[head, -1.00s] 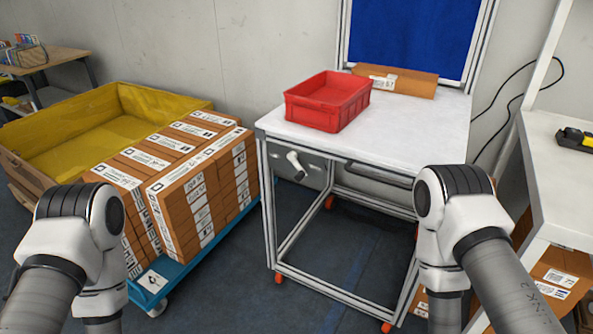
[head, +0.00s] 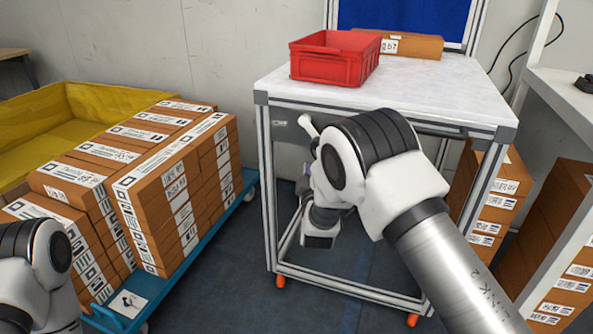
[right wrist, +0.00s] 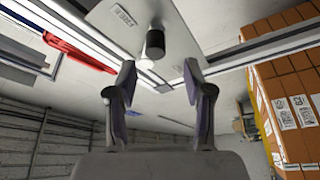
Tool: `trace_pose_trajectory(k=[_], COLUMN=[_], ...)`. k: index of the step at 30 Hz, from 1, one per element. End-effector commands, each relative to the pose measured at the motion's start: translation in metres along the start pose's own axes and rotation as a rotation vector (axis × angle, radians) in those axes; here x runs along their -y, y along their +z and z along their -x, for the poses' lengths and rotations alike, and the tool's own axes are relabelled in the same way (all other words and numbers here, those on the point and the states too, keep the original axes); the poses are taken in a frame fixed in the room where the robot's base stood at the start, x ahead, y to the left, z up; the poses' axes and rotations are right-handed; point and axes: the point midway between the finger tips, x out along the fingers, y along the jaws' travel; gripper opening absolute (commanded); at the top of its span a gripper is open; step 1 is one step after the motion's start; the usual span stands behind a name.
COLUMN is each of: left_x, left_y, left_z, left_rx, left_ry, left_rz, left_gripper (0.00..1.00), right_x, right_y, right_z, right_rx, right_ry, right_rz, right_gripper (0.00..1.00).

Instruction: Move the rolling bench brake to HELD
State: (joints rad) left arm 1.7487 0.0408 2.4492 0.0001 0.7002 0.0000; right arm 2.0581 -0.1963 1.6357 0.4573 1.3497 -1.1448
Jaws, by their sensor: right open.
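The rolling bench (head: 420,86) has a white top and a metal frame. Its brake lever (head: 308,127), a pale handle on a grey plate under the front edge, is partly hidden by my right arm in the head view. In the right wrist view the lever (right wrist: 154,43) has a dark end and lies just beyond the fingertips, between them in the picture. My right gripper (right wrist: 159,82) is open and empty. In the head view it is mostly hidden behind my right wrist. My left gripper is out of view; only a left arm link shows.
A red tote (head: 330,70) and a flat carton (head: 415,46) sit on the bench top. A blue cart (head: 210,238) with stacked boxes stands close on the left, beside a yellow bin (head: 100,100). More boxes (head: 490,195) stand at the right.

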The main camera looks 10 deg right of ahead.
Motion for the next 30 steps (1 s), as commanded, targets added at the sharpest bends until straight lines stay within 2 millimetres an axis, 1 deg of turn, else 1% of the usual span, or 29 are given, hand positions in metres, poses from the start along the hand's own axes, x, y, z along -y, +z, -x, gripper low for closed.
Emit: trace_pose_trajectory(k=[1,5,8,12,15,18,21,26,27,29,30], left_x=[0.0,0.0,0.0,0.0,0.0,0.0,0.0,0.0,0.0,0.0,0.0], left_y=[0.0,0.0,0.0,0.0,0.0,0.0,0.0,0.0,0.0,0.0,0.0], left_z=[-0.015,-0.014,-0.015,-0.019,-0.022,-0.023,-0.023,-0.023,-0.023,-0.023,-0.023], left_rx=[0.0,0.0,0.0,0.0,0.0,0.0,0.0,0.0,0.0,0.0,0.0], left_ry=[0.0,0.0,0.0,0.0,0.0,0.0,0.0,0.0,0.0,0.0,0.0], left_rz=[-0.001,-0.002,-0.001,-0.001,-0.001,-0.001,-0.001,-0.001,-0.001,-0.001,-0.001], left_gripper=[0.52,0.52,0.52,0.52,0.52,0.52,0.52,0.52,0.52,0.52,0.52], right_x=[0.007,0.001,0.0,0.0,0.001,0.0,0.0,0.0,0.0,0.0,0.0], right_y=[0.001,-0.003,-0.003,-0.002,-0.002,-0.003,-0.004,-0.004,-0.004,-0.004,-0.003], right_z=[0.001,-0.006,-0.02,-0.048,-0.065,-0.075,-0.079,-0.079,-0.078,-0.078,-0.078], right_rx=[-0.009,-0.013,-0.013,-0.012,-0.012,-0.012,-0.012,-0.012,-0.012,-0.012,-0.012], right_ry=[0.008,0.015,0.015,0.015,0.012,0.011,0.009,0.009,0.009,0.009,0.008], right_rz=[-0.002,-0.006,-0.007,-0.007,-0.006,-0.005,-0.004,-0.004,-0.004,-0.004,-0.004], right_gripper=[0.52,0.52,0.52,0.52,0.52,0.52,0.52,0.52,0.38,0.16,0.02])
